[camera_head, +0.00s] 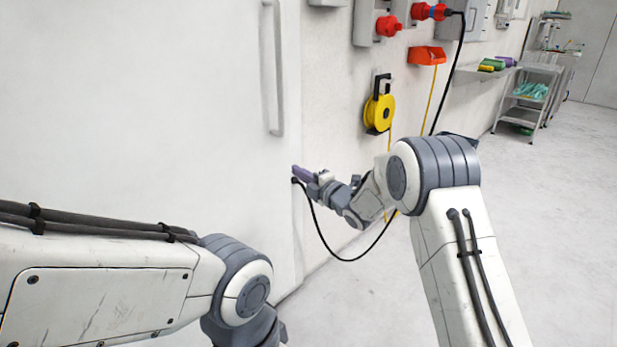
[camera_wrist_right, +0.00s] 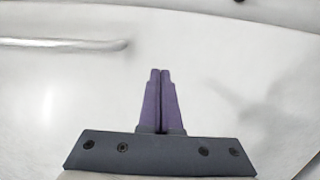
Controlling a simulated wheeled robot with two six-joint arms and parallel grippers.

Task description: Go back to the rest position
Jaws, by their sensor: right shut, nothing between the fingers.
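My right gripper (camera_head: 301,173) reaches out toward the white door and wall from the right in the head view. Its purple fingers are shut together with nothing between them, as the right wrist view (camera_wrist_right: 160,74) shows. A pale door surface lies beyond the fingertips. My left arm comes in from the lower left of the head view and bends downward at its joint. Its gripper is out of view.
A white door (camera_head: 150,110) with a long vertical handle (camera_head: 275,70) fills the left; the handle also shows in the right wrist view (camera_wrist_right: 70,44). A yellow cable reel (camera_head: 379,112) and red sockets (camera_head: 388,26) are on the wall. A shelf cart (camera_head: 530,98) stands far right. Floor at right is clear.

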